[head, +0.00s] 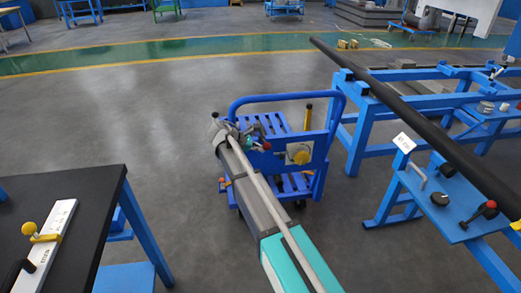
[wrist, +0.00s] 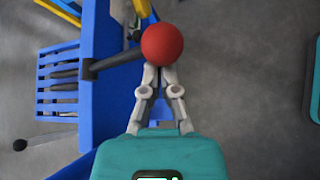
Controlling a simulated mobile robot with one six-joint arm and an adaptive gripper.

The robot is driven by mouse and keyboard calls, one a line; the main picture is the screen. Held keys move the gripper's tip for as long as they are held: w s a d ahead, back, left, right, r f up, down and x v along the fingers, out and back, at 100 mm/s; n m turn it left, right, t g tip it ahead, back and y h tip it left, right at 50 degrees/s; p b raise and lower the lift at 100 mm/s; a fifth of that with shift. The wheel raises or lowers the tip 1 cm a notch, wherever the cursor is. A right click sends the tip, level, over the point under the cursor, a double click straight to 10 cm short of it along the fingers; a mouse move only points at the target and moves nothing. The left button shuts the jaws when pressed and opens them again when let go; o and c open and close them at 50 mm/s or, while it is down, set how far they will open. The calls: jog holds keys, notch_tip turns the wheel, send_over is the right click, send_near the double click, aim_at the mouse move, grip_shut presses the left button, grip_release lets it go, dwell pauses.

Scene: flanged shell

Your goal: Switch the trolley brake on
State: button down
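The blue trolley (head: 312,150) stands on the floor in the middle of the head view, with a tube push handle and a slatted deck. It also fills the left of the wrist view (wrist: 100,30). A red ball knob (wrist: 162,43) sits on a dark lever stem (wrist: 115,62) that reaches out from the trolley; the knob shows small in the head view (head: 267,146). My gripper (wrist: 159,70) has its fingers drawn nearly together, tips at the near edge of the red knob. The knob looks wider than the fingertip gap and hides the tips' ends. I cannot tell whether they touch.
A yellow knob (head: 300,157) is on the trolley's panel. A blue frame bench (head: 365,130) with a long dark bar (head: 410,120) stands close at the right. A black-topped table (head: 85,205) is at the left. Grey floor (head: 150,120) is open between table and trolley.

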jog(key=shift+w+a+r+p, duration=0.1)
jog(key=shift+w+r+p, duration=0.35)
jog(key=shift+r+p, duration=0.25)
jog(key=shift+w+d+r+p, duration=0.1)
jog(key=shift+w+r+p, duration=0.45)
jog(key=shift+r, duration=0.3)
jog(key=shift+w+a+r+p, duration=0.1)
jog(key=shift+w+r+p, duration=0.3)
jog(key=shift+r+p, duration=0.3)
jog(key=shift+s+f, duration=0.1)
jog(key=shift+s+a+f+b, duration=0.5)
jog(key=shift+s+f+b, duration=0.35)
jog(key=shift+f+b, duration=1.05)
jog(key=w+a+r+p, duration=0.1)
jog(key=a+r+p, duration=0.4)
jog(key=a, duration=0.3)
jog(key=shift+a+r+p, duration=0.2)
jog(key=shift+r+p, duration=0.15)
jog(key=shift+r, duration=0.2)
jog(key=s+d+f+y+b, duration=0.1)
jog(key=s+f+y+b, duration=0.1)
jog(key=s+f+b, duration=0.3)
notch_tip(320, 180, down, 4)
jog(key=shift+s+d+f+t+b, duration=0.1)
jog(key=shift+s+d+t+b, duration=0.25)
jog(key=shift+b, duration=0.8)
